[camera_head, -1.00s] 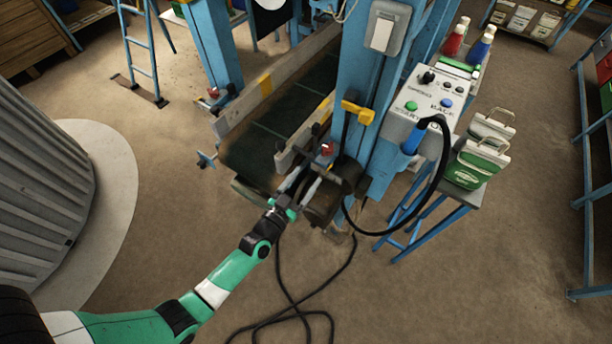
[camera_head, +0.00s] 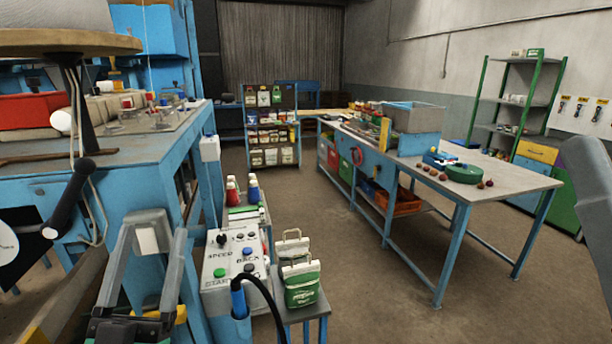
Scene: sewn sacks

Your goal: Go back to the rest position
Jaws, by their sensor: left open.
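My left gripper (camera_head: 153,235) is at the lower left of the head view. Its two grey fingers point up and stand apart, with nothing between them. It shows in front of the blue machine frame (camera_head: 140,185); I cannot tell whether it touches it. My right gripper cannot be made out. A grey curved shape cut off at the right edge is too close to identify.
A control box (camera_head: 235,265) with buttons and a black cable stands right of my left gripper. Green and white sacks (camera_head: 301,284) stand on a small stand beside it. A long workbench (camera_head: 500,180) is at the right. Open floor lies between.

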